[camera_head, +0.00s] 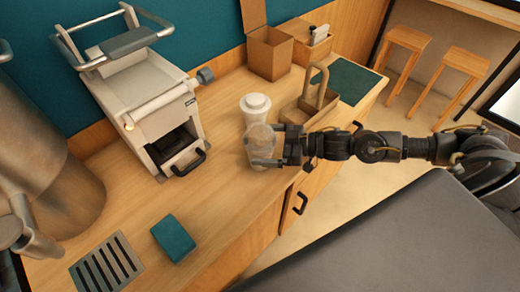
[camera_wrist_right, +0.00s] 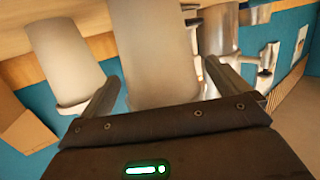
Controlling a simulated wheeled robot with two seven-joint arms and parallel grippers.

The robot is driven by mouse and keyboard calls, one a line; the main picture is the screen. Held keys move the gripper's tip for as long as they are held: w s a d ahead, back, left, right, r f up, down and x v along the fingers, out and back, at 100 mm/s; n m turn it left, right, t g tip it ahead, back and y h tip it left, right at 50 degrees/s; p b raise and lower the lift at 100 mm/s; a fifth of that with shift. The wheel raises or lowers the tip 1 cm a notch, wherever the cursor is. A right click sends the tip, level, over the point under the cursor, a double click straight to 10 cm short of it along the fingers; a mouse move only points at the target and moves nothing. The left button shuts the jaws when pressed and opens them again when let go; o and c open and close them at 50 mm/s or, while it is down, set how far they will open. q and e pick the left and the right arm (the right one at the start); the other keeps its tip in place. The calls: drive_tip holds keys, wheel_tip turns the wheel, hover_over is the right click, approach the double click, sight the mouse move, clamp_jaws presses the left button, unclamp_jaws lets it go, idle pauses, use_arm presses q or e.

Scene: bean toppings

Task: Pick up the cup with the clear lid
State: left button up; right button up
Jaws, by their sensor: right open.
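The cup with the clear lid (camera_head: 262,148) stands on the wooden counter, pale and see-through with a rounded top. My right gripper (camera_head: 264,148) reaches in from the right and is open, one finger on each side of this cup. In the right wrist view the cup (camera_wrist_right: 155,50) fills the space between the fingers of my right gripper (camera_wrist_right: 165,90); I cannot tell whether they touch it. A second cup with a white lid (camera_head: 255,105) stands just behind it, and likely shows at the left of the right wrist view (camera_wrist_right: 65,60). My left gripper is not in view.
A brown cup carrier (camera_head: 297,112) stands close behind my right gripper. A white machine (camera_head: 150,100) is to the left. A teal cloth or block (camera_head: 174,238) and a slotted grate (camera_head: 107,265) lie at the front. Open counter lies between the machine and the cups.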

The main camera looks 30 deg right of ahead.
drive_tip(key=shift+x, duration=0.85)
drive_tip(key=shift+c, duration=0.3)
drive_tip(key=c, duration=0.8)
